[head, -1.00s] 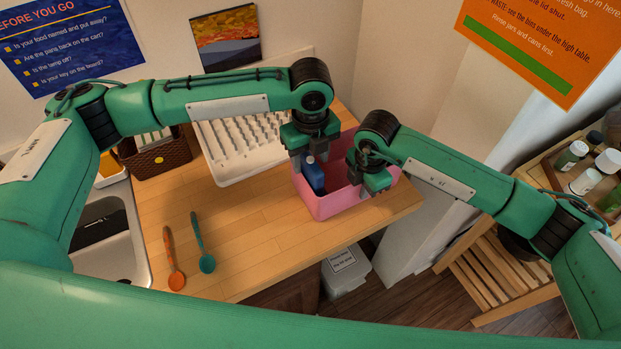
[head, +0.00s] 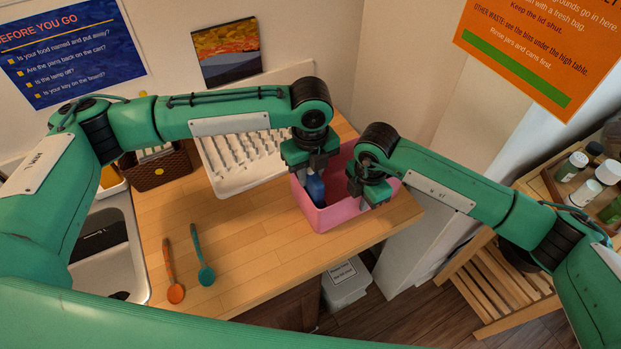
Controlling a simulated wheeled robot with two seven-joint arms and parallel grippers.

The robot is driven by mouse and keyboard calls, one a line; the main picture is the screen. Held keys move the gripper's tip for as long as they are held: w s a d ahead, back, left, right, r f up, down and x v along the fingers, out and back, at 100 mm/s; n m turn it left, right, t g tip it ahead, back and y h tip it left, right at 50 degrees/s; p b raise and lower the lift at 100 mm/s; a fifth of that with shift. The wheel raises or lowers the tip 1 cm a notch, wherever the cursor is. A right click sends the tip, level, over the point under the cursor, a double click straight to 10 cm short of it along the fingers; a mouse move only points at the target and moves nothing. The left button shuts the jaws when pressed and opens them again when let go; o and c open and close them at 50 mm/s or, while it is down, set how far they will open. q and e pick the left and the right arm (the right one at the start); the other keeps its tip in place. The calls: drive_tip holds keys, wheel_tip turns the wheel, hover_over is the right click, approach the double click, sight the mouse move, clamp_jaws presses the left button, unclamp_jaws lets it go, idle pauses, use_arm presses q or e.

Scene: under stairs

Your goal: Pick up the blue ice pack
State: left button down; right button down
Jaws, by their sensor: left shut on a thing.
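The blue ice pack (head: 316,190) stands inside the pink bin (head: 338,217) on the wooden counter, near the bin's left side. My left gripper (head: 311,172) comes down from above and is shut on the upper part of the ice pack, hiding its top. Whether the pack touches the bin's floor is hidden by the bin's front wall. My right gripper (head: 371,197) is at the bin's right part, by its front rim. Its fingers point down, and their gap is not clear.
A white drying rack (head: 232,178) stands behind the bin to the left. An orange spoon (head: 172,270) and a teal spoon (head: 201,257) lie on the counter (head: 245,255). A brown basket (head: 160,170) and a sink (head: 110,250) are at the left. The counter ends right of the bin.

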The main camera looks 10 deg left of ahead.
use_arm(q)
wheel_tip(320, 180, up, 18)
drive_tip(key=shift+f, duration=0.15)
use_arm(e)
drive_tip(key=c, duration=1.6)
unclamp_jaws()
drive_tip(key=shift+o, duration=0.2)
wheel_tip(320, 180, up, 12)
drive_tip(key=shift+f, duration=0.1)
